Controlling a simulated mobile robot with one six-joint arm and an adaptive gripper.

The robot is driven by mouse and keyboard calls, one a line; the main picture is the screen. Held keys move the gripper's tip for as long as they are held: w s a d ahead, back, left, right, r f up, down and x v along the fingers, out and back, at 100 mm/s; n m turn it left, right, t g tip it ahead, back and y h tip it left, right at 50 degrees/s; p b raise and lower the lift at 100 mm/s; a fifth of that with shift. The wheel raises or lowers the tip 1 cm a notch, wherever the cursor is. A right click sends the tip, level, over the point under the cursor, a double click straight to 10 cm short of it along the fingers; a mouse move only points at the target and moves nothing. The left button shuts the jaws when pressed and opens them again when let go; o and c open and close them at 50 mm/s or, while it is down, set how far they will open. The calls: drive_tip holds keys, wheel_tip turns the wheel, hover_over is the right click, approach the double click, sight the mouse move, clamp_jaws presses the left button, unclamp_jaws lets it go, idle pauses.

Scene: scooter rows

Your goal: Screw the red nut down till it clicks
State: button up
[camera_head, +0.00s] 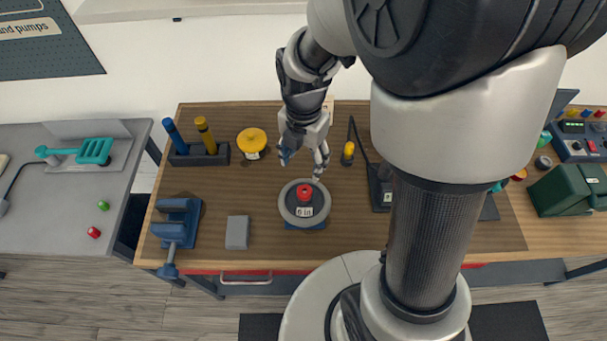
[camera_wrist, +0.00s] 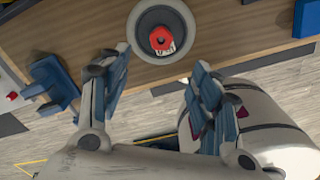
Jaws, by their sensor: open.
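A white label with dark lettering shows just in front of the nut. In the wrist view the red nut (camera_wrist: 161,39) and the disc (camera_wrist: 146,20) lie beyond my fingertips. My gripper (camera_head: 302,167) is open and empty, pointing down a little behind and above the disc. Its two blue-padded fingers (camera_wrist: 160,68) stand wide apart in the wrist view, clear of the nut. The thread under the nut is hidden.
A blue vice (camera_head: 178,220) and a grey block (camera_head: 237,232) stand left of the disc. Behind are a yellow knob (camera_head: 252,140) and a dark holder (camera_head: 200,156) with blue and yellow handles.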

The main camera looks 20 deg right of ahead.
sight(305, 194)
wheel_tip(305, 194, down, 14)
drive_tip(key=b, duration=0.2)
drive_tip(key=shift+b, duration=0.3)
drive_tip(key=shift+r, duration=0.1)
drive_tip(key=shift+c, duration=0.3)
drive_tip(key=c, duration=1.1)
drive_tip(key=m, duration=1.1)
drive_tip(key=shift+b, duration=0.35)
drive_tip(key=m, duration=1)
drive_tip(key=shift+s+d+m, duration=0.1)
drive_tip(key=shift+s+m, duration=0.05)
drive_tip(key=shift+m, duration=0.25)
